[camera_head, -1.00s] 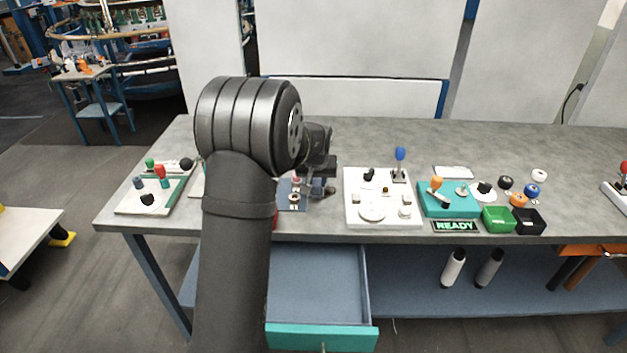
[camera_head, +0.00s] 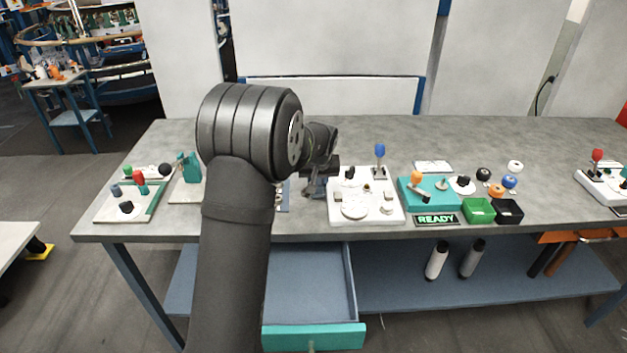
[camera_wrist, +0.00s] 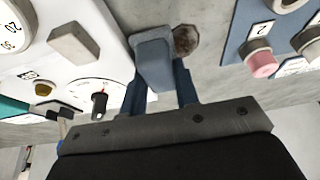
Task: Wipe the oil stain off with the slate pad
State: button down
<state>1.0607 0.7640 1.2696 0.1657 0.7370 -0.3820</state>
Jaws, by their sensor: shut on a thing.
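My gripper (camera_wrist: 160,88) is shut on the slate pad (camera_wrist: 153,58), a blue-grey block between its two blue fingers in the wrist view. A brown round oil stain (camera_wrist: 186,39) lies on the grey tabletop just right of the pad's far end in that view. The pad's edge meets or overlaps the stain in the picture; I cannot tell whether the pad touches the table. In the head view my gripper (camera_head: 316,185) is low over the table, just left of the white panel. I cannot make out the stain there.
The white control panel (camera_head: 365,212) with knobs and a blue-topped lever stands close right of my gripper. A blue panel (camera_wrist: 243,28) with a pink button is on the other side. A teal box (camera_head: 430,200) and green and black bins stand further right. An open drawer (camera_head: 310,290) juts out below.

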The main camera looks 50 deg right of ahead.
jog(key=shift+w+a+r, duration=0.15)
jog(key=shift+w+a, duration=0.75)
jog(key=shift+w+a+f, duration=0.2)
jog(key=shift+w+a, duration=1.2)
jog(key=shift+w+f, duration=0.2)
jog(key=shift+w, duration=0.05)
jog(key=shift+s+d+r, duration=0.1)
jog(key=shift+s+d, duration=2.6)
jog(key=shift+s, duration=0.05)
jog(key=shift+w+a+r, duration=0.1)
jog(key=shift+w+a, duration=1.15)
jog(key=shift+w, duration=0.05)
jog(key=shift+w+a, duration=1.4)
jog(key=shift+f, duration=0.2)
